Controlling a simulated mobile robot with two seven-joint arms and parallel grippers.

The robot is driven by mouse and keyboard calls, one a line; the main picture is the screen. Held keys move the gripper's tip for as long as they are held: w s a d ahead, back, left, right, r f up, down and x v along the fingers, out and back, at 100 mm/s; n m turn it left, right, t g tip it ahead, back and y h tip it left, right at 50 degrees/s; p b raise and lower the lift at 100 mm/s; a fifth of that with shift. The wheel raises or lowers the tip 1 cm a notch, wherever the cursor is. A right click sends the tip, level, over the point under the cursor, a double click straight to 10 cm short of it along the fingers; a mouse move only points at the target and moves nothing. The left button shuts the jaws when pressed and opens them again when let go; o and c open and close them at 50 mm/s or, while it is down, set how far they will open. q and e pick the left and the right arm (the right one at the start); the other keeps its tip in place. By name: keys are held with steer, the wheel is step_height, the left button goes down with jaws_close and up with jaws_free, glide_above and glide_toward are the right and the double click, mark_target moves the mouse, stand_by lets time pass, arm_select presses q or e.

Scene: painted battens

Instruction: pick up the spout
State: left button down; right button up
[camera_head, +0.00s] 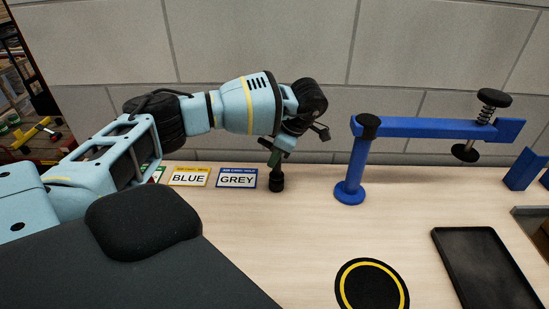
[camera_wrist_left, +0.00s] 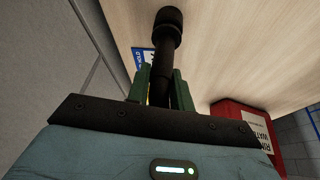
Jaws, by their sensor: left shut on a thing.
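The spout (camera_head: 277,181) is a dark, narrow piece with a wider round end pointing down, just right of the GREY card. My left gripper (camera_head: 278,154) is above it with its green fingers shut on its narrow part. In the left wrist view the spout (camera_wrist_left: 166,32) sticks out from between the two green fingers of the left gripper (camera_wrist_left: 161,84). Its held part is partly hidden by the fingers. I cannot tell whether its wide end touches the table. My right gripper is not in view.
Label cards BLUE (camera_head: 188,178) and GREY (camera_head: 237,179) lie along the wall. A blue stand (camera_head: 353,165) with a spring knob stands to the right. A yellow-ringed black disc (camera_head: 371,290) and black tray (camera_head: 482,270) lie in front. A red container (camera_wrist_left: 243,116) shows in the wrist view.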

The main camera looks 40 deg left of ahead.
arm_select(q)
step_height(320, 180, up, 4)
steer(key=shift+f+p, duration=0.25)
steer(key=shift+p, duration=0.25)
steer(key=s+a+p, duration=0.2)
steer(key=s+a, duration=0.1)
steer(key=s, duration=1.2)
steer(key=shift+s+r, duration=0.2)
steer(key=shift+s, duration=0.15)
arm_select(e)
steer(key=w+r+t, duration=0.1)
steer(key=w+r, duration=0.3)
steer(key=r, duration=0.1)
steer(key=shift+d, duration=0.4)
